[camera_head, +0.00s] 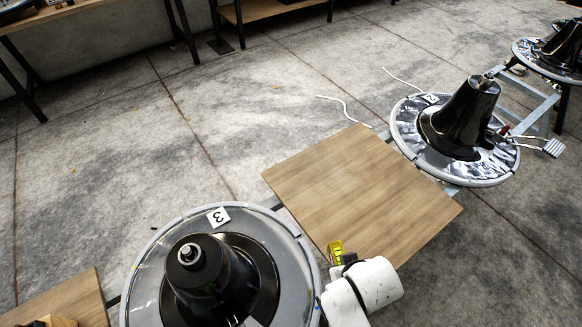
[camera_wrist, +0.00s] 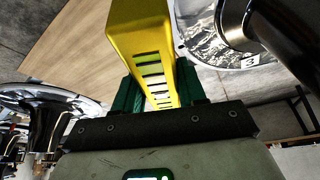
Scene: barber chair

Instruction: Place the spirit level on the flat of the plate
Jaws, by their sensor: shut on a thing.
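The yellow spirit level (camera_wrist: 140,35) is between the dark green fingers of my gripper (camera_wrist: 158,88), which is shut on it. In the head view a short yellow part of the level (camera_head: 335,251) shows beside my white wrist. A round grey plate (camera_head: 160,262) with a black hub and a label "3" lies at the bottom, left of my gripper. It also shows at the upper right of the wrist view (camera_wrist: 205,48). The level is apart from this plate's visible surface. Another round plate (camera_head: 408,132), with a label "2", lies at the right.
A wooden board (camera_head: 350,190) lies between the two plates. A brush-like tool (camera_head: 550,147) rests at plate 2's right edge. Another plate (camera_head: 530,58) stands farther right. Black-legged tables (camera_head: 60,15) stand at the back. The concrete floor between is mostly clear.

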